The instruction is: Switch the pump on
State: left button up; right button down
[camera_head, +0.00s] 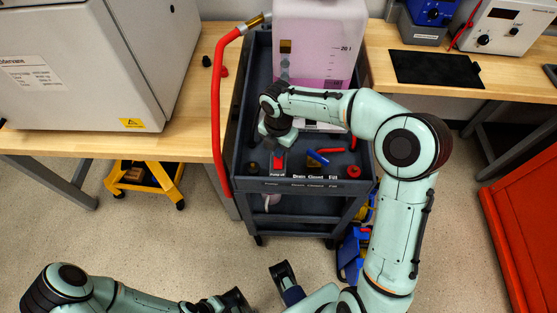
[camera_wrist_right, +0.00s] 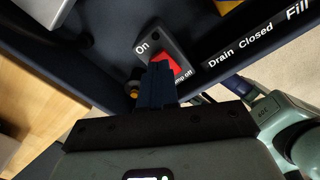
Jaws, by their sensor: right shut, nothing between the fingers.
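The pump switch (camera_head: 279,162) is a small grey block with a red rocker on the dark cart's front panel. The right wrist view shows the red rocker (camera_wrist_right: 168,64) with "On" at one end and "Pump off" at the other. My right gripper (camera_head: 276,149) is just above the switch, pointing down. In the right wrist view its shut, empty fingers (camera_wrist_right: 160,68) overlap the rocker's edge; I cannot tell whether they touch it. They hide part of the rocker, so its tilt is unclear.
A blue valve lever (camera_head: 317,157) sits right of the switch, above "Drain Closed Fill" lettering, with a red knob (camera_head: 353,171) farther right. A jug of pink liquid (camera_head: 318,40) stands behind. A red hose (camera_head: 216,110) runs down the cart's left side. Benches flank the cart (camera_head: 240,120).

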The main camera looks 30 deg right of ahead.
jog(key=shift+f+b, duration=0.55)
jog(key=shift+f, duration=0.6)
dwell(0.4)
jog(key=shift+r, duration=0.15)
notch_tip(320, 180, up, 3)
jog(key=p, duration=0.3)
notch_tip(320, 180, up, 2)
jog(key=shift+p, duration=1)
jog(key=shift+r+p, duration=0.85)
jog(key=shift+r, duration=0.05)
jog(key=shift+f, duration=0.1)
